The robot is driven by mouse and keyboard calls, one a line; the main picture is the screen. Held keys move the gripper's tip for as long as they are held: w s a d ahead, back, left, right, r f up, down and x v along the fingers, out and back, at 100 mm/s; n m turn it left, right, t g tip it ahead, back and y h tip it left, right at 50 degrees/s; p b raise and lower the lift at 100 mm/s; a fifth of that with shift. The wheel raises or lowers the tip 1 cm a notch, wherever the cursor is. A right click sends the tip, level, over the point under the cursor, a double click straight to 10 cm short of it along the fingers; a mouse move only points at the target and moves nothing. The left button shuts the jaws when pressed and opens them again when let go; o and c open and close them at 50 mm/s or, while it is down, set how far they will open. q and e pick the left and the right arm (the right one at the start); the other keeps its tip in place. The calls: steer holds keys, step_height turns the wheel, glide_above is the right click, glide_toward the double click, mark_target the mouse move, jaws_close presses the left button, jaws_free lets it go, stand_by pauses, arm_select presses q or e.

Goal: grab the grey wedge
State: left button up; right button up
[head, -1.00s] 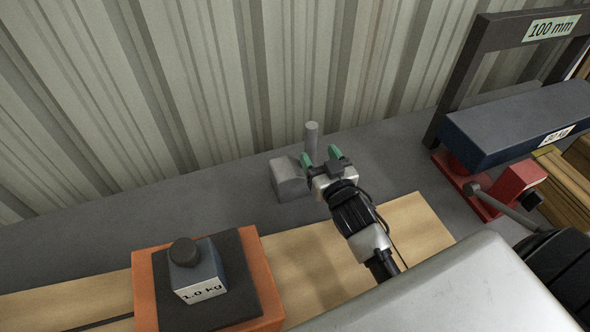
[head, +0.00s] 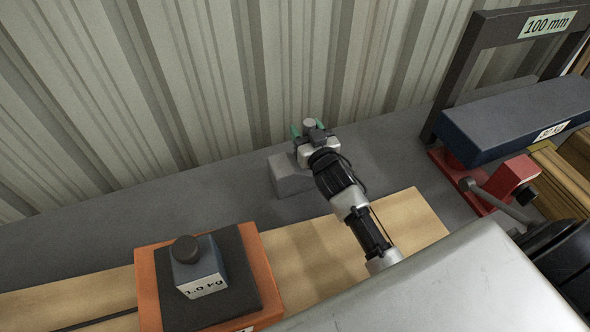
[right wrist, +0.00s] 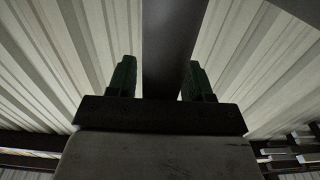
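The grey wedge (head: 288,180) is a grey block with an upright round post (head: 308,123) as a handle. It sits on the dark grey surface near the corrugated wall. My right gripper (head: 308,128) is at the post, with one green finger on each side of its upper part. The right wrist view also shows the post (right wrist: 172,50) between the green fingers, with a small gap at the left finger, so the gripper looks open. The gripper hides part of the post and of the block. My left gripper is not in view.
An orange block (head: 147,290) with a dark pad carries a 1.0 kg weight (head: 198,268) at the lower left. Wooden boards (head: 410,215) lie in front of the wedge. A dark frame marked 100 mm (head: 490,38) and a blue block on red supports (head: 515,125) stand at right.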

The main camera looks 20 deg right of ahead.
jaws_close()
stand_by(1.1)
steer(key=shift+r, duration=0.15)
